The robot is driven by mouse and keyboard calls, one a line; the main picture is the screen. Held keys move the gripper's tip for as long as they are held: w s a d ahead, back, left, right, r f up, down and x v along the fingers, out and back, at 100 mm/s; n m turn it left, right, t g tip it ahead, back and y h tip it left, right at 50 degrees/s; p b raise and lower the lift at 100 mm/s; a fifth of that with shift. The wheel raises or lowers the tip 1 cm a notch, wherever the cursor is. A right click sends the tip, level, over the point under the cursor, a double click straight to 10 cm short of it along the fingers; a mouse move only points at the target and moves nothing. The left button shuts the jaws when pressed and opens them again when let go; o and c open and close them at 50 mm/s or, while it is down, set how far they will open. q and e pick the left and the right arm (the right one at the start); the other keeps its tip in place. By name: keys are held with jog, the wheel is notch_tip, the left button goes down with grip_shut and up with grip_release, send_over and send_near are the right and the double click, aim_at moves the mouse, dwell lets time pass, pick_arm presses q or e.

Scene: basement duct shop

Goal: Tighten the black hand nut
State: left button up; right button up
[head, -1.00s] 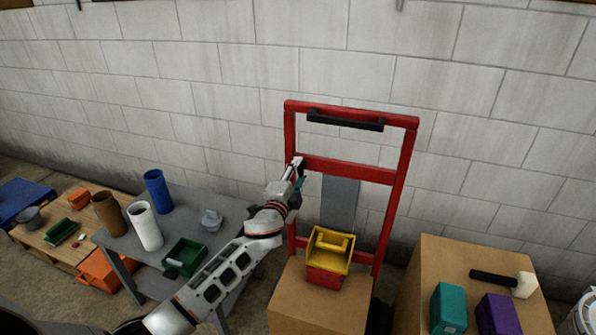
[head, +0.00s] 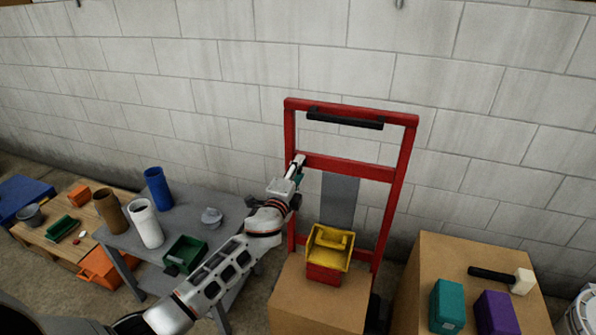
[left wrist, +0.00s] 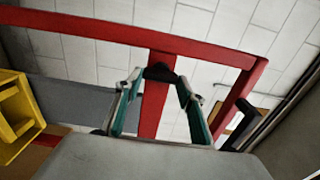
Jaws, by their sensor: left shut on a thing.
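The black hand nut (left wrist: 160,72) sits on the red upright of the hand truck frame (head: 398,205) in the left wrist view. My left gripper (left wrist: 160,80) has its teal-lined fingers on either side of the nut and is shut on it. In the head view my left gripper (head: 298,163) is at the frame's left upright, near the middle crossbar, and hides the nut there. My right gripper is in neither view.
A yellow bin (head: 329,260) on a red one stands on a cardboard box (head: 305,305) before the frame. A grey table (head: 230,225) with tubes and a green bin is at left. Another box (head: 430,262) at right holds a mallet (head: 500,279). A block wall stands behind.

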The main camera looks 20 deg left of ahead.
pick_arm(q)
jog(key=o, duration=1.1)
jog(key=shift+o, duration=0.2)
jog(key=shift+s+f, duration=0.1)
jog(key=shift+s, duration=0.45)
jog(key=s, duration=1.1)
jog(key=shift+a, duration=0.2)
jog(key=shift+w, duration=0.1)
